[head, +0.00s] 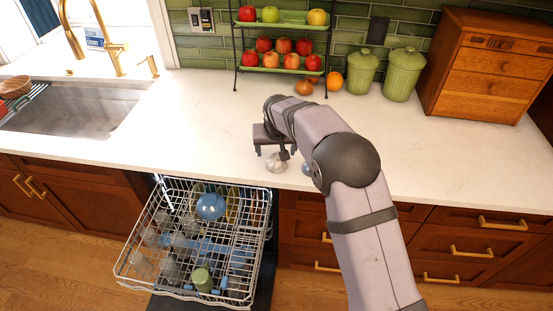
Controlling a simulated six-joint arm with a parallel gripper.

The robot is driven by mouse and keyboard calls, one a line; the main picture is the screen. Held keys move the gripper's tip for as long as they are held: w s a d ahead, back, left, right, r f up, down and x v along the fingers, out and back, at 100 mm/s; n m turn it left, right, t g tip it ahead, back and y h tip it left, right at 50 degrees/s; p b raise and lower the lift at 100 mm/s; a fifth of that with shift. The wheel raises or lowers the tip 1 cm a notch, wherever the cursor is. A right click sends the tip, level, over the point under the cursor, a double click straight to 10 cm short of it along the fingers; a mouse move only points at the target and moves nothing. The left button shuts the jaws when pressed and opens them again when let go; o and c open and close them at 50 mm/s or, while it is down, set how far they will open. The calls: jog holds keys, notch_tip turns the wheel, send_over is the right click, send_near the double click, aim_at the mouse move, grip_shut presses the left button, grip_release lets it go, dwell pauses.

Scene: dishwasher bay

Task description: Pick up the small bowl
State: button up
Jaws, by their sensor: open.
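A small blue bowl (210,206) sits in the upper part of the dishwasher rack (128,262); it looks rounded side up, though its exact tilt is hard to tell. My gripper (274,152) is over the counter near its front edge, up and to the right of the bowl and well apart from it. Its jaws are open and point down. A small clear glass item (277,163) stands on the counter just below the jaws; I cannot tell whether they touch it.
Another glassy item (307,168) is partly hidden behind my arm. The pulled-out rack also holds clear glasses and a green cup (202,280). A fruit stand (285,71), green canisters (361,73) and a wooden chest (490,65) line the back.

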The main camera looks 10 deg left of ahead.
aim_at(277, 156)
jog(key=shift+p+x, duration=1.4)
jog(key=shift+x, duration=0.5)
jog(key=shift+w+d+f, duration=0.1)
jog(key=shift+w+f, duration=0.05)
jog(key=shift+f, duration=0.75)
jog(key=c, duration=1.1)
